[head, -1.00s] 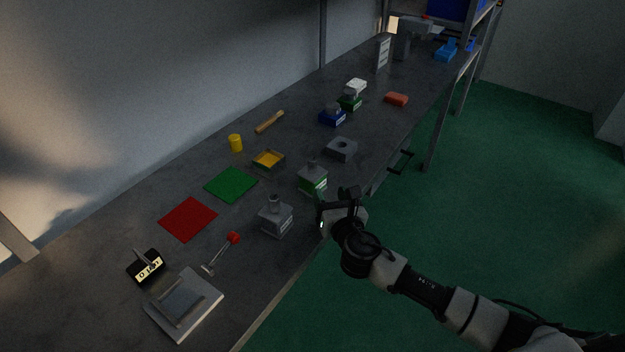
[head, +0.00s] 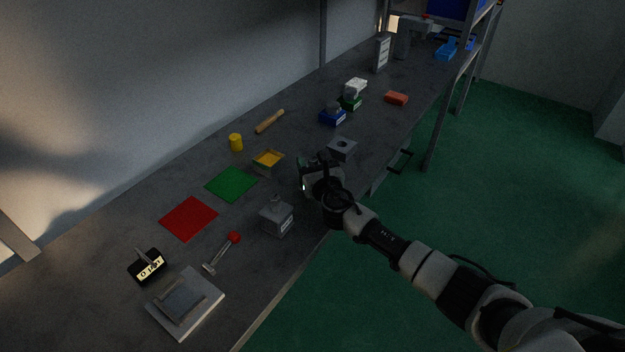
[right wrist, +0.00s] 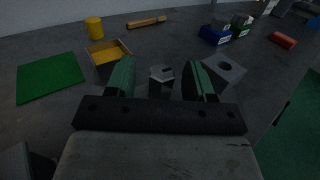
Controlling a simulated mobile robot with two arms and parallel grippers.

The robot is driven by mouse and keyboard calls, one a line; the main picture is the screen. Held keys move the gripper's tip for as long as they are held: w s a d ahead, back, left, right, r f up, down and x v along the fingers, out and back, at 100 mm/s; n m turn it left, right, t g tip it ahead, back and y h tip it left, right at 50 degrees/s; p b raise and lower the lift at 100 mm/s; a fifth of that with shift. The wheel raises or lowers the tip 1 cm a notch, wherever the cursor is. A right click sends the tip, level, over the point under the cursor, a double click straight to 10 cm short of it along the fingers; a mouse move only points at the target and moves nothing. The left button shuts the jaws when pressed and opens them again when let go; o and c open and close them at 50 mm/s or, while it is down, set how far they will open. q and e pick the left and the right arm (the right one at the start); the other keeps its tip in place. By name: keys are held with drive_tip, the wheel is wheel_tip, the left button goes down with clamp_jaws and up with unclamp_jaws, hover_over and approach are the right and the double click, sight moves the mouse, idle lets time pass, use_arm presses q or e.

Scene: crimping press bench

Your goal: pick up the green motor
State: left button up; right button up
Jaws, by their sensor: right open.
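The green motor, a boxy block with a grey top, is hidden behind my right gripper (head: 318,163) in the head view. In the right wrist view a grey hexagonal top (right wrist: 161,74), seemingly the motor's, shows between the two spread fingers of the right gripper (right wrist: 162,82). The fingers stand on either side of it with gaps visible. The motor's lower body is hidden by the gripper. The right gripper is open. My left gripper is not in view.
A grey motor (head: 276,217) stands nearer on the bench, and a grey block with a hole (head: 342,148) sits just beyond the gripper. A yellow tray (head: 268,162), green mat (head: 231,184) and red mat (head: 188,218) lie left. Blue (head: 332,117) and green (head: 350,102) blocks stand farther back.

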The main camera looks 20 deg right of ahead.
clamp_jaws()
idle(0.3)
drive_tip(key=shift+w+r, duration=0.1)
drive_tip(key=shift+r, duration=0.1)
drive_tip(key=shift+r+p, duration=0.35)
drive_tip(key=shift+r, duration=0.25)
wheel_tip(320, 180, up, 3)
drive_tip(key=shift+f+p, duration=0.15)
drive_tip(key=shift+p, duration=0.35)
drive_tip(key=s+d+r, duration=0.2)
drive_tip(key=d+r, duration=0.5)
drive_tip(key=d, duration=0.4)
drive_tip(key=shift+s+d, duration=0.25)
drive_tip(key=shift+s, duration=0.15)
